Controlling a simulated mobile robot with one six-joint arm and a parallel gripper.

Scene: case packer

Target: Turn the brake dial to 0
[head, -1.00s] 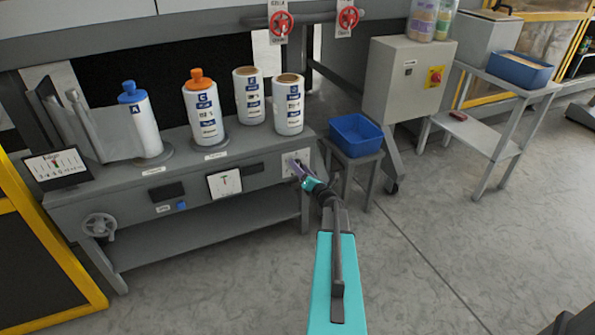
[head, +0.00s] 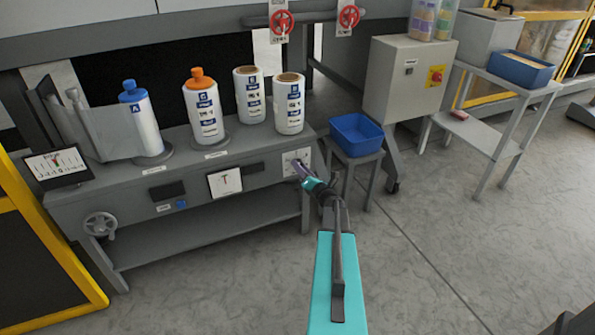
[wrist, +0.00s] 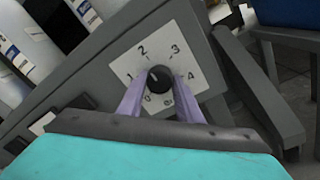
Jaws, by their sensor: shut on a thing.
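The brake dial (wrist: 159,79) is a round black knob on a white plate (wrist: 185,52) marked with numbers from 0 to 4. A pale mark on the knob seems to point up and left, but it is too small to read exactly. In the head view the dial's plate (head: 304,155) sits at the right end of the grey bench front, partly hidden by my gripper (head: 298,167). In the wrist view my gripper's two purple fingers (wrist: 158,98) are on either side of the knob and shut on it.
The grey bench (head: 232,147) carries several rolls, among them an orange-topped one (head: 203,105). A blue bin (head: 357,133) on a small stand is close to the right of the dial. A handwheel (head: 99,225) is at the bench's left. The floor in front is clear.

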